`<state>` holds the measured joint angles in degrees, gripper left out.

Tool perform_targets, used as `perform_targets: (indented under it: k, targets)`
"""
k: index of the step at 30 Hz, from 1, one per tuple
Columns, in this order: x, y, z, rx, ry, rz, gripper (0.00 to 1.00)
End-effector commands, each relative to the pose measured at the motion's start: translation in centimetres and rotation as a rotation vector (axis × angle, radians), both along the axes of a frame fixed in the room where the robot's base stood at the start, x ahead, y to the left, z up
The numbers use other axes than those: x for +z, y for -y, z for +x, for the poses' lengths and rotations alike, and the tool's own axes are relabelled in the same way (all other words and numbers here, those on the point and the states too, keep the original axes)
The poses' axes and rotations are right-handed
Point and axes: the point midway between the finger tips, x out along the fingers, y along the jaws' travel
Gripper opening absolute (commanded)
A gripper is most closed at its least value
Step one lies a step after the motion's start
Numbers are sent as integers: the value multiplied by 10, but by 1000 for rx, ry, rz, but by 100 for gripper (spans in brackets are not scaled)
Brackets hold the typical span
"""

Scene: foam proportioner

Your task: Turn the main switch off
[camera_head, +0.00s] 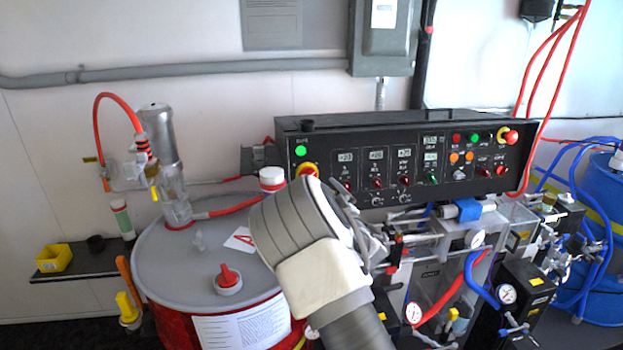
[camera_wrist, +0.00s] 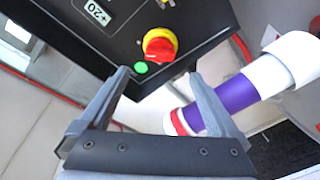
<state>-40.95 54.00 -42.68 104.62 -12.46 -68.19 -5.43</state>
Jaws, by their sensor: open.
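The main switch is a red rotary knob on a yellow round plate (camera_wrist: 160,45), at the end of the black control panel (camera_wrist: 90,35). In the head view its yellow rim (camera_head: 309,168) shows at the panel's left end, partly covered by my arm. A lit green indicator (camera_wrist: 141,68) sits beside it. My gripper (camera_wrist: 158,76) is open and empty. Its two fingers point at the panel, with the knob just beyond the gap between the tips. They appear apart from the knob.
A white and purple cylinder (camera_wrist: 250,88) lies close beside the right finger in the wrist view. A red drum with a grey lid (camera_head: 170,255) stands left of my arm. Hoses, gauges and pump parts crowd the space below the panel (camera_head: 430,195).

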Motion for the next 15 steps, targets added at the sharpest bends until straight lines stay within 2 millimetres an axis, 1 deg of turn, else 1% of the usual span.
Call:
perform_targets:
  k: [3,15]
  targets:
    - [1,-9,18,1,0,-2,98]
    - [1,-33,67,-1,0,-1,98]
